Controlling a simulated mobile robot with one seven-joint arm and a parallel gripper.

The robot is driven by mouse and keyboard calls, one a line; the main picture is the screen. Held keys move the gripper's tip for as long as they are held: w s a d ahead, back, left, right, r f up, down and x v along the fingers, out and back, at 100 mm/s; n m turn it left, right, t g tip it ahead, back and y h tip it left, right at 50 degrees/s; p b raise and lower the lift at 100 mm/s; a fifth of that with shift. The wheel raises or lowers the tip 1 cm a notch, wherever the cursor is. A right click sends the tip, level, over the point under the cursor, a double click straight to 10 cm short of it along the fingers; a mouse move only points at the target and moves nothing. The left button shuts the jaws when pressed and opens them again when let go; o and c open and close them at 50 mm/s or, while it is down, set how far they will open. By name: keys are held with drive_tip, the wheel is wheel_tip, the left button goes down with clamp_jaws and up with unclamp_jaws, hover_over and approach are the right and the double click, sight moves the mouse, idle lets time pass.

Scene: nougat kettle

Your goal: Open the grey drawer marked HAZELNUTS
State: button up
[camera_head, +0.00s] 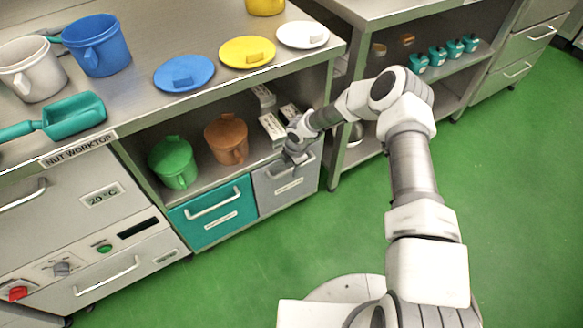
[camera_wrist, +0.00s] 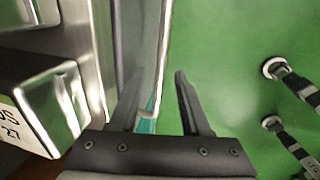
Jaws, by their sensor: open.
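The grey drawer (camera_head: 269,195) is at the right end of the low cabinet, beside the teal drawer (camera_head: 185,216). It looks shut; its small label (camera_head: 289,186) is too small to read. My gripper (camera_head: 297,160) is at the upper part of its front and hides part of the handle. In the wrist view the fingers of my gripper (camera_wrist: 157,88) are apart. The drawer's handle bar (camera_wrist: 163,55) runs lengthwise between them, with the grey front (camera_wrist: 130,40) to its left. I cannot tell whether a finger touches the bar.
Above the drawers, a shelf holds a green jug (camera_head: 174,163), a brown jug (camera_head: 228,140) and metal boxes with white labels (camera_head: 271,129). The worktop edge (camera_head: 240,82) overhangs this shelf. Green floor (camera_head: 255,262) is clear in front of the drawers.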

clamp_jaws()
idle(1.4)
